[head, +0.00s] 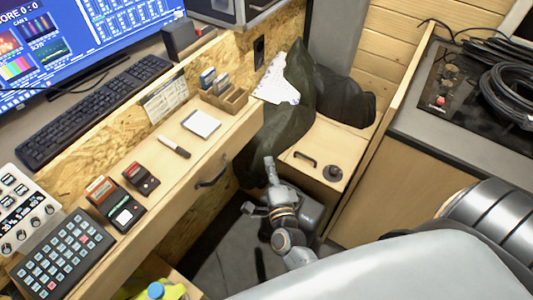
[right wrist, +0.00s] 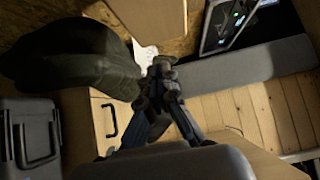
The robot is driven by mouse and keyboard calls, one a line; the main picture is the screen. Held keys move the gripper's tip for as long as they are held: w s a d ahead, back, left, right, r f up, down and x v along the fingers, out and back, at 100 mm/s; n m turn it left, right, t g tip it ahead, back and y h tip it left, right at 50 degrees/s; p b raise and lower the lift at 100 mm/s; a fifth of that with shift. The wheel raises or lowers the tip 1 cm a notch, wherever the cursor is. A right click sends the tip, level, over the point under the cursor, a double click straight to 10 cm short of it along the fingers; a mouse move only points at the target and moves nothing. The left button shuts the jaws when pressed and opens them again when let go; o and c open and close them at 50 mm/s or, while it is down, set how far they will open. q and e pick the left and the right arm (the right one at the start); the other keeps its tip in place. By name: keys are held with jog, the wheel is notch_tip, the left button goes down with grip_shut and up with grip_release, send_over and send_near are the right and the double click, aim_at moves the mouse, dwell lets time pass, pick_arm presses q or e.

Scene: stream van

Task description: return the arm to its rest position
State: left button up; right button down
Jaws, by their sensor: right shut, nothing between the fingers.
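My right gripper (head: 268,172) shows in the middle of the head view, over the dark floor gap between the desk and the wooden bench. Its fingers are shut with nothing between them. In the right wrist view its fingers (right wrist: 160,72) meet near the picture's middle, and no object is held. My right arm reaches it from the lower right of the head view. My left gripper is not in view.
A dark draped jacket or bag (head: 290,110) lies behind the gripper, beside a wooden bench (head: 325,145) with a handle. The desk (head: 145,205) at left carries a keyboard (head: 95,110) and small devices. A grey counter (head: 425,115) with coiled cable (head: 510,90) stands right.

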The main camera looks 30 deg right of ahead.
jog(key=s+a+f+n+g+y, duration=0.25)
jog(key=s+f+n, duration=0.25)
jog(key=f, duration=0.4)
jog(key=s+a+f+n+g+y, duration=0.25)
jog(key=s+f+n, duration=0.2)
jog(key=f, duration=0.55)
jog(key=s+a+f+n+g+y, duration=0.1)
jog(key=s+a+f+n+g, duration=0.15)
jog(key=s+f+n, duration=0.45)
jog(key=s+d+f+n+g, duration=0.3)
jog(key=s+f, duration=0.4)
jog(key=s, duration=0.4)
jog(key=s+d+f+n+g+h+p, duration=0.1)
jog(key=s+d+f+n+g, duration=0.3)
jog(key=s, duration=0.7)
notch_tip(320, 180, down, 4)
jog(key=shift+d+f+g, duration=0.1)
jog(key=shift+d+g, duration=0.85)
jog(key=shift+d, duration=0.15)
jog(key=shift+w, duration=0.15)
